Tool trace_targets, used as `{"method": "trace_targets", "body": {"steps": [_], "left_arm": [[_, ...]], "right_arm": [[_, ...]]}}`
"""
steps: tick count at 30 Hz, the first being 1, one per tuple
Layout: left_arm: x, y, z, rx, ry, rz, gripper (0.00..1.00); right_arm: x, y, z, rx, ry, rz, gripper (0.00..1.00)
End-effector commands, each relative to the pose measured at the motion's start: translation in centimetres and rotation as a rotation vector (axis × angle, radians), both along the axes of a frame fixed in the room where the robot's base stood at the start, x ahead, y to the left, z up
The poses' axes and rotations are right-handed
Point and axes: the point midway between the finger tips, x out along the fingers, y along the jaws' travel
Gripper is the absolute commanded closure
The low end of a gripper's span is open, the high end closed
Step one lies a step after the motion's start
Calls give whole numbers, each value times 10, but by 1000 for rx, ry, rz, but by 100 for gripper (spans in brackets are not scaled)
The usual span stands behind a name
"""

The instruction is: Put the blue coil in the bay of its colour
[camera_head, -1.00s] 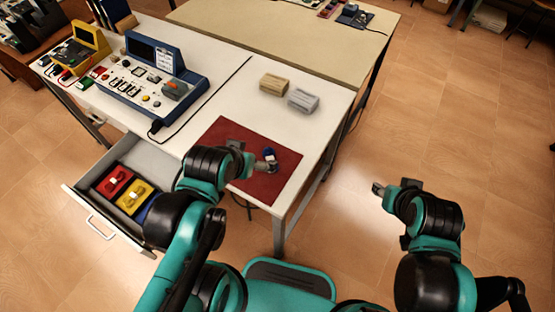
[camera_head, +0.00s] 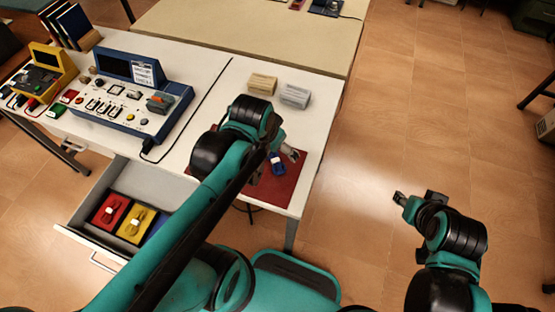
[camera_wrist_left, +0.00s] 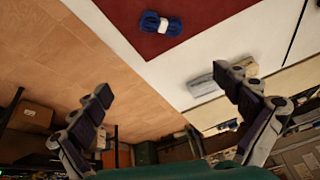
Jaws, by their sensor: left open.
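The blue coil (camera_head: 278,164), bound with a white band, lies on the red mat (camera_head: 290,190) on the white table. It also shows near the top of the left wrist view (camera_wrist_left: 160,24). My left gripper (camera_wrist_left: 163,84) is open and empty, above the table and apart from the coil. In the head view its arm hides part of the mat and much of the gripper. The open drawer has a red bay (camera_head: 105,222), a yellow bay (camera_head: 127,236) and a blue bay (camera_head: 153,232), partly hidden by my left arm. My right gripper (camera_head: 416,196) is open over the floor.
A coil sits in both the red and yellow bays. Tan and grey blocks (camera_head: 295,95) stand behind the mat. A blue instrument console (camera_head: 130,90) and a yellow device (camera_head: 45,75) stand at the left.

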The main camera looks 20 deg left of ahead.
Motion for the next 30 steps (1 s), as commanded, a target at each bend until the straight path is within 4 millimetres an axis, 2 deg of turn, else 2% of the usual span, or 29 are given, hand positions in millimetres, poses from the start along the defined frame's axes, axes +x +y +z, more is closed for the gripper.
{"method": "trace_targets", "body": {"steps": [8, 15, 21, 30], "left_arm": [[27, 9, -29, 59, 145, -160, 0], [53, 21, -80, 92, 328, -384, 0], [60, 25, -104, 93, 400, -484, 0], [60, 25, -135, 92, 408, -495, 0]], "right_arm": [[0, 0, -6, 0, 0, 0, 60], [0, 0, -12, 0, 0, 0, 60], [0, 0, -14, 0, 0, 0, 60], [0, 0, -28, 0, 0, 0, 60]]}}
